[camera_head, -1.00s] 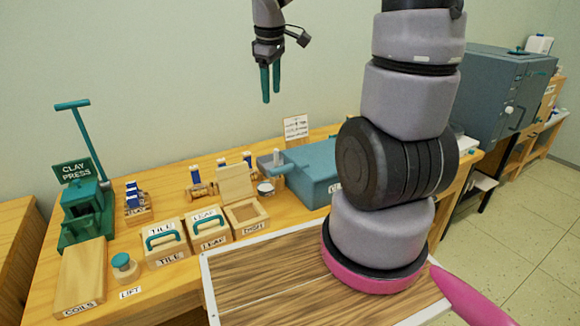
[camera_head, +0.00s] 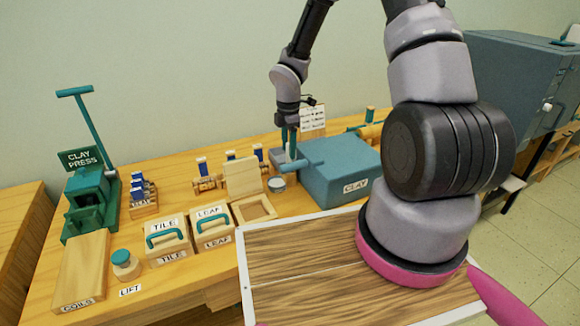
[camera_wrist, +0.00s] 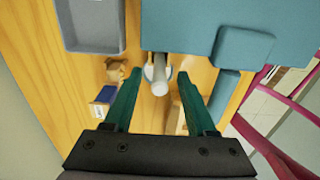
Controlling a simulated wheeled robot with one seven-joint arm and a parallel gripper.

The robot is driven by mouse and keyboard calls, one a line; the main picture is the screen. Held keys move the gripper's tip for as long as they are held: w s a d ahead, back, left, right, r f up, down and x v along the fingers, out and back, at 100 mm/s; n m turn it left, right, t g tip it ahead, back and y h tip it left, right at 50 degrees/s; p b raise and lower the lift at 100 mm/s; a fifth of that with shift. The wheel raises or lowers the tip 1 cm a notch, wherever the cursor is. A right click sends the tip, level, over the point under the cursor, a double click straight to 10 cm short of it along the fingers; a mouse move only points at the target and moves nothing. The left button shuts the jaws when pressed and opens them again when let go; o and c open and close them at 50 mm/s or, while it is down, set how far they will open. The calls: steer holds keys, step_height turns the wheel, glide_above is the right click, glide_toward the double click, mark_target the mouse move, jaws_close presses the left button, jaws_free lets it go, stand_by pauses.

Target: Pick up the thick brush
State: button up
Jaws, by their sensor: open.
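My gripper (camera_head: 290,143) points down over the back of the table, beside the teal clay box (camera_head: 340,175). In the wrist view its two teal fingers (camera_wrist: 158,108) are open and apart. A pale grey rod-like thing (camera_wrist: 160,75) shows between and beyond the fingertips, by a round white rim; I cannot tell whether it is the thick brush. Several blue-and-white upright pieces (camera_head: 202,166) stand in wooden holders left of the gripper. One blue-and-white piece (camera_wrist: 105,95) also shows left of the fingers in the wrist view. No thing is clearly recognisable as the thick brush.
A grey tray (camera_wrist: 92,42) lies near the gripper. A small round jar (camera_head: 277,184) stands by the clay box. Tile and leaf boxes (camera_head: 168,240), an open wooden box (camera_head: 254,208) and the green clay press (camera_head: 88,200) are left. A white-edged wooden board (camera_head: 290,260) is in front.

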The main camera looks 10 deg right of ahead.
steer(key=shift+f, duration=3)
jaws_close()
